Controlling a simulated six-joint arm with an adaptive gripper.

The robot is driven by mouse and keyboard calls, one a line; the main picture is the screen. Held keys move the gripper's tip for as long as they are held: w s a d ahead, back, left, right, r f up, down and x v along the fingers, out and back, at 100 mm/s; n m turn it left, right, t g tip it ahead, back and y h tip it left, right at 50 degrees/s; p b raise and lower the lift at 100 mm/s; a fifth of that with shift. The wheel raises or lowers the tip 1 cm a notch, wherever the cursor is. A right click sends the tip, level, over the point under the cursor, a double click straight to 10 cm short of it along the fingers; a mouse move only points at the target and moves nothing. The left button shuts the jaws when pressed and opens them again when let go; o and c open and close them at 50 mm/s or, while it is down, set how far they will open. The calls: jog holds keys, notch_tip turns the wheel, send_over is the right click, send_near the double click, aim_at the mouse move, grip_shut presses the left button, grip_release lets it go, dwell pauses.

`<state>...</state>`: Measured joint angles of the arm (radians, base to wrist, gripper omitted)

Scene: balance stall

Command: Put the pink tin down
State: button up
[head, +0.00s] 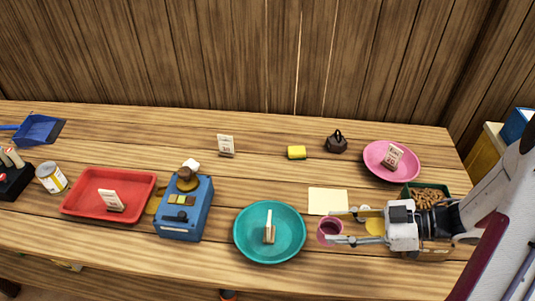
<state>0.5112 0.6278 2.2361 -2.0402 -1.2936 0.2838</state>
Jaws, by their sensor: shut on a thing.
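The pink tin (327,230) is between the fingers of my gripper (332,227), which reaches in from the right and is shut on it. The tin is to the right of the teal plate (240,243) and just below the cream paper (327,199) in the picture. Part of the tin is hidden by the fingers. I cannot tell whether its base touches the wooden table (110,136) or hangs a little above it.
A green-rimmed box of brown pieces (430,196) and a yellow round thing (375,227) lie close to my gripper. A pink plate (372,151) with a card is behind. A blue scale (185,210) and red tray (145,180) stand left.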

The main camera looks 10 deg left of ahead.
jog(key=w+a+f+m+t, duration=0.1)
jog(key=w+a+m+t, duration=0.15)
jog(key=w+a, duration=1.95)
jog(key=w+d+r+m+t+h, duration=0.1)
jog(key=w+m+t+h, duration=0.1)
jog(key=w, duration=0.4)
jog(key=w+d+r+m+t+h, duration=0.1)
jog(key=w+r+m+t, duration=0.1)
jog(key=w, duration=0.4)
jog(key=shift+d+m+t+h, duration=0.35)
jog(key=shift+m+t, duration=0.2)
jog(key=shift+t, duration=0.2)
jog(key=shift+w+f, duration=0.1)
jog(key=shift+f, duration=0.05)
jog(key=shift+f, duration=3.05)
jog(key=shift+f, duration=1.9)
